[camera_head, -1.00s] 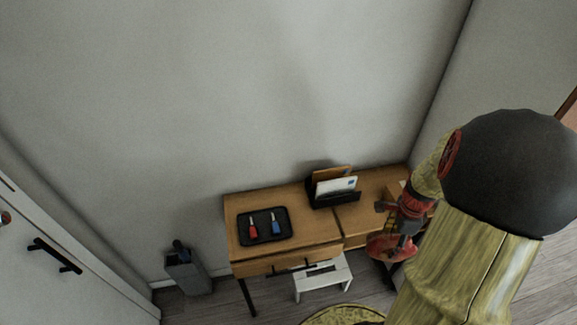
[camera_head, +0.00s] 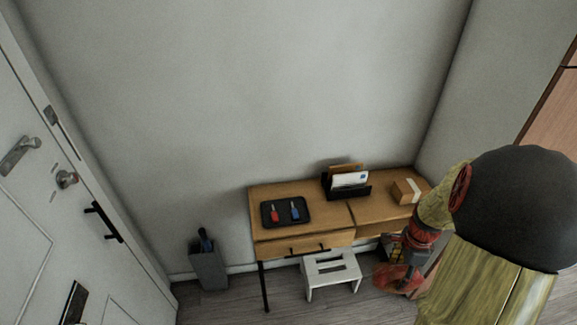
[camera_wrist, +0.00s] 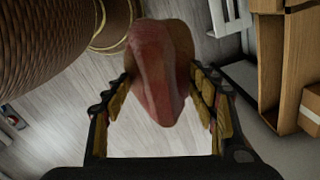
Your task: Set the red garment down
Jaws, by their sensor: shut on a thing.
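The red garment (camera_wrist: 158,75) hangs as a folded reddish-brown bundle between the fingers of my gripper (camera_wrist: 160,88) in the wrist view. My gripper is shut on it, with a finger pressed to each side. In the head view the garment (camera_head: 396,280) is a red shape low in front of the desk's right part. My gripper (camera_head: 396,246) is just above it there, partly hidden by my arm. I cannot tell whether the garment touches anything below.
A wooden desk (camera_head: 300,235) against the wall holds a black tray (camera_head: 285,211), a letter holder (camera_head: 347,185) and a cardboard box (camera_head: 409,191). A white stool (camera_head: 331,270) stands before it. A grey bin (camera_head: 208,268) stands left. A woven basket (camera_wrist: 60,45) is at the wrist view's upper left.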

